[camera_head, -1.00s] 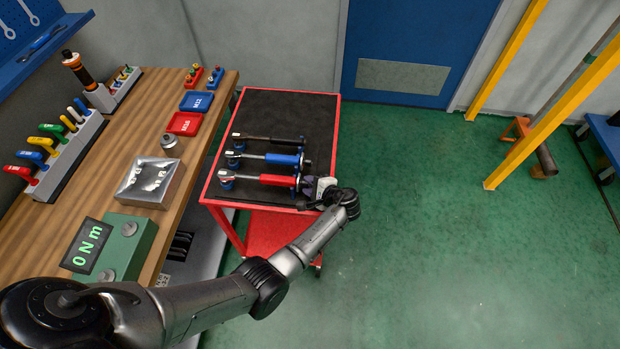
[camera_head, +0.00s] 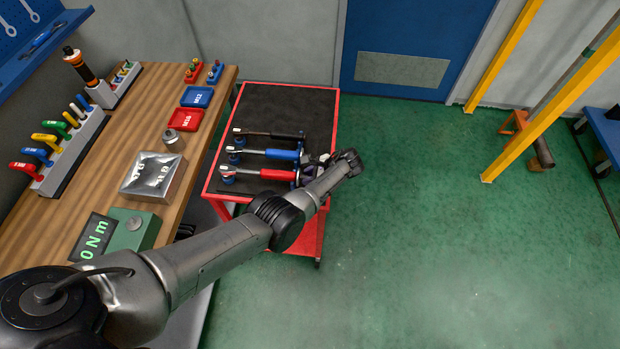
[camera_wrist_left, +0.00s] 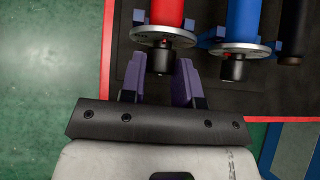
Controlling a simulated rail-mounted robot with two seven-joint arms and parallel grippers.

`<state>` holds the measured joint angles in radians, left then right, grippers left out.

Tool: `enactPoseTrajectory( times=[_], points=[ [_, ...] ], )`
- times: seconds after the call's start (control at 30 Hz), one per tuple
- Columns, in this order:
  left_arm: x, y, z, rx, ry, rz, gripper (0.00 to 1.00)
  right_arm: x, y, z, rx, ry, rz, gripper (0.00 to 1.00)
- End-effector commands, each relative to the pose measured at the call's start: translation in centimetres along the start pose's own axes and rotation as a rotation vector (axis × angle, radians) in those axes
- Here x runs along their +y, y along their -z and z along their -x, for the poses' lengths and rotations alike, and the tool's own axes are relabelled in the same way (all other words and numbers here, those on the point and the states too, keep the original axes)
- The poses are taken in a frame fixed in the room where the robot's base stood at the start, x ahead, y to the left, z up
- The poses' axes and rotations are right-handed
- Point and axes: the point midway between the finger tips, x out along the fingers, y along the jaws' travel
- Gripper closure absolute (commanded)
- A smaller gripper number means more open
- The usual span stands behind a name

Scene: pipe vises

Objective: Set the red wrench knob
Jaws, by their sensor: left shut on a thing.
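The red wrench (camera_head: 276,174) lies on the black top of the cart, the nearest of three wrenches in a row. Its handle end also shows in the wrist view (camera_wrist_left: 166,12), with a round metal scale disc and a black knob (camera_wrist_left: 160,62) at the end. My left gripper (camera_wrist_left: 160,70) has its purple fingers on either side of this knob and is shut on it. In the head view my left gripper (camera_head: 306,174) sits at the wrench's right end, partly hidden by my wrist. My right gripper is not in view.
A blue wrench (camera_head: 268,153) and a black wrench (camera_head: 270,134) lie just behind the red one. The cart's red rim (camera_head: 335,120) runs close by. The workbench (camera_head: 130,120) at the left holds a green torque display (camera_head: 130,230).

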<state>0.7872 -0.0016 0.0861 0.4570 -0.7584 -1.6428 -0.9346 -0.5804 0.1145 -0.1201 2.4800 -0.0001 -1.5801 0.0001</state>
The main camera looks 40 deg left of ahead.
Motion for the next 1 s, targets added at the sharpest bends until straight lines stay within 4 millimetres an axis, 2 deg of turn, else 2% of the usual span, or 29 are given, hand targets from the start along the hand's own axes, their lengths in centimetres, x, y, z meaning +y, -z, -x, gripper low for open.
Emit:
enactPoseTrajectory(
  times=[0.3, 0.83, 0.87, 1.0],
  points=[
    [-0.12, 0.06, -0.13, 0.002, -0.067, -0.069, 0.94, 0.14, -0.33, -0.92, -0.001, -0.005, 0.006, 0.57],
    [-0.09, 0.06, -0.14, 0.003, -0.078, -0.08, 0.94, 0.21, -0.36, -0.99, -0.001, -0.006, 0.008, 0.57],
    [-0.09, 0.06, -0.14, 0.003, -0.078, -0.08, 0.68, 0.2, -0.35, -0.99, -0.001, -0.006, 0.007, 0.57],
    [-0.1, 0.04, -0.12, 0.003, -0.078, -0.079, 0.54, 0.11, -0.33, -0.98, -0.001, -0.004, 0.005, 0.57]
  ],
)
